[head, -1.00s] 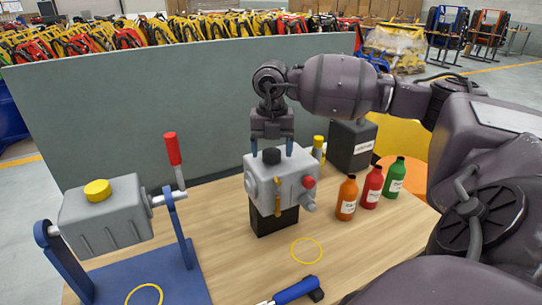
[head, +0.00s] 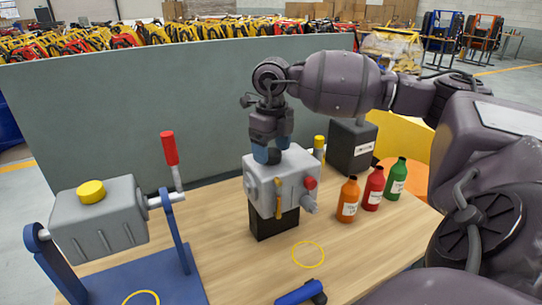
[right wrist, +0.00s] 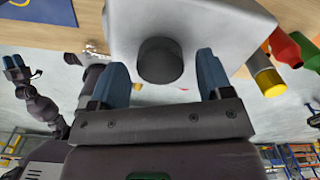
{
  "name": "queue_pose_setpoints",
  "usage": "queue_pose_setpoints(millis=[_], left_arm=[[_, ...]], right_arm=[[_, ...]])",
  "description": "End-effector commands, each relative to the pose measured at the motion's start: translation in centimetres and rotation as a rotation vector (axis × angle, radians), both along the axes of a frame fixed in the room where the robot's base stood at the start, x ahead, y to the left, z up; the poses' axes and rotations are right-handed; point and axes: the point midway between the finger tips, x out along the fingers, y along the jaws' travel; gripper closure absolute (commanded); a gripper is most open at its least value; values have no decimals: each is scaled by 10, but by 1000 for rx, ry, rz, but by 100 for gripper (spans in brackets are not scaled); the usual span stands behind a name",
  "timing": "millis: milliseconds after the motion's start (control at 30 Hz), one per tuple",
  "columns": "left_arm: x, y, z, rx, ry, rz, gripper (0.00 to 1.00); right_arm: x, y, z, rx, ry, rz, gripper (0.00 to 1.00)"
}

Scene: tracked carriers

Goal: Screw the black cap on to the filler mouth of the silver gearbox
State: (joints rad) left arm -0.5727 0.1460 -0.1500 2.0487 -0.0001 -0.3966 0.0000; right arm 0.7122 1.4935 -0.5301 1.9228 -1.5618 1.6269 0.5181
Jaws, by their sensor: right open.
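The silver gearbox (head: 290,186) stands on a black block (head: 264,225) on the wooden table. The black cap (right wrist: 160,60) sits upright on its top in the right wrist view; how far it is screwed on cannot be told. In the head view the cap is hidden behind a finger. My right gripper (head: 273,150) points down over the gearbox, its blue fingers either side of the cap. In the right wrist view (right wrist: 162,75) gaps show between cap and both fingers, so it is open. My left gripper (right wrist: 14,61) appears small there, fingertips apart; it is outside the head view.
A grey gearbox (head: 97,225) with a yellow cap (head: 91,191) and red-handled crank (head: 169,149) stands on a blue frame at left. Orange (head: 347,201), red (head: 373,190) and green (head: 396,181) bottles stand right. A dark canister (head: 351,147) is behind. A blue-handled tool (head: 299,293) lies in front.

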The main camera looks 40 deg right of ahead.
Motion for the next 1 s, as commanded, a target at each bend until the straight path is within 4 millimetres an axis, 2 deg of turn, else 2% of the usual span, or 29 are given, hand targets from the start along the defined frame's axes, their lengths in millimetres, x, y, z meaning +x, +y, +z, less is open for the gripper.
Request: queue_pose_setpoints(millis=[600, 733, 1000], left_arm=[[-8, 0, -24, 0, 31, 0, 57], [-8, 0, -25, 0, 32, 0, 57], [-8, 0, -24, 0, 32, 0, 57]], right_arm=[[0, 0, -2, 0, 0, 604, 28], [0, 0, -1, 0, -1, 660, 28], [0, 0, 0, -1, -2, 665, 28]])
